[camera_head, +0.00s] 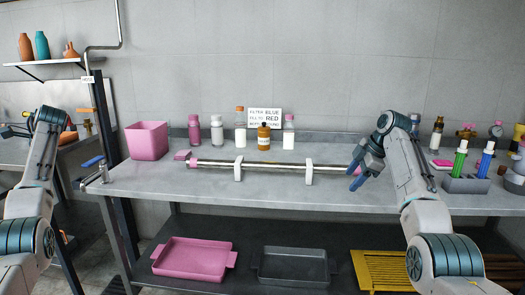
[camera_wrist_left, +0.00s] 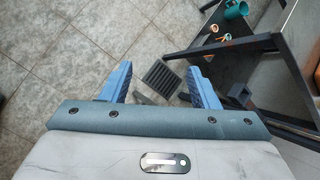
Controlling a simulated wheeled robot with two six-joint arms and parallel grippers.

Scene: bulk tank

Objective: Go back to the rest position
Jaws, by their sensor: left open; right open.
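My right gripper (camera_head: 358,173) is open over the bench's right half, fingers pointing left and down. It is close to the right end of a long metal rod (camera_head: 270,166) with pink ends. I cannot tell whether a finger touches the rod. The rod lies level across two white supports (camera_head: 239,168) on the grey bench (camera_head: 140,181). My left gripper (camera_wrist_left: 160,86) is open and empty in the left wrist view, its two blue fingers spread above the tiled floor. In the head view the left arm stands at the left edge, and its fingers cannot be made out.
A pink bin (camera_head: 147,141), several bottles (camera_head: 264,138) and a sign (camera_head: 264,114) stand along the wall. A holder (camera_head: 466,184) with green and blue tubes is right of my right arm. Below are a pink tray (camera_head: 193,259), a grey tray (camera_head: 293,265) and a yellow rack (camera_head: 380,270).

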